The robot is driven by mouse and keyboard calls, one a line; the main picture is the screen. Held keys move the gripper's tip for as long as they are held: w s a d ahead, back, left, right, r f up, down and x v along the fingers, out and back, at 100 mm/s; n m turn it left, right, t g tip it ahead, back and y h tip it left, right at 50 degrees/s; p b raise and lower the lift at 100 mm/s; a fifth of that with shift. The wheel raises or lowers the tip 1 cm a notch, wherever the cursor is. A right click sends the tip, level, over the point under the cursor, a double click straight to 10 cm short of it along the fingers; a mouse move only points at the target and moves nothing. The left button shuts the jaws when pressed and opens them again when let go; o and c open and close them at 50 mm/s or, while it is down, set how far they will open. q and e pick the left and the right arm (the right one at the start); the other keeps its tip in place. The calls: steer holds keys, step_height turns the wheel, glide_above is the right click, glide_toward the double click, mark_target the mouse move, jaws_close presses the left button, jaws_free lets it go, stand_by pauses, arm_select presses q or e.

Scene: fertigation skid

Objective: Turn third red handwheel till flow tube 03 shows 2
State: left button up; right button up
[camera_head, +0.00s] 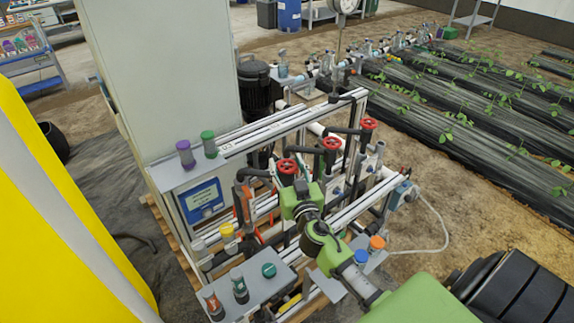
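Three red handwheels stand in a slanting row on the skid: a near one (287,167), a middle one (331,143) and a far one (368,123). I cannot read which is numbered third. My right arm reaches in from the lower right. Its gripper (301,190) is at the near handwheel, just below it in the picture; I cannot tell whether they touch. The fingers are too small and covered to show open or shut. Flow tube 03 and its reading cannot be made out. My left gripper is not in view.
A grey cabinet (165,70) stands behind the skid at left. Aluminium rails (285,125) frame the handwheels. A grey plate (255,287) with bottles and a green knob (269,270) lies in front. A yellow panel (60,200) fills the left edge. Bare ground (470,210) is at right.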

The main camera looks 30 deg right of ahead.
steer(key=c, duration=0.5)
steer(key=shift+o, duration=0.2)
steer(key=shift+y, duration=0.3)
steer(key=shift+n+t+y, duration=0.4)
steer(key=shift+n+y, duration=0.6)
steer(key=shift+y, duration=0.2)
steer(key=o, duration=1.2)
steer(key=shift+c, duration=0.2)
steer(key=shift+s, duration=0.1)
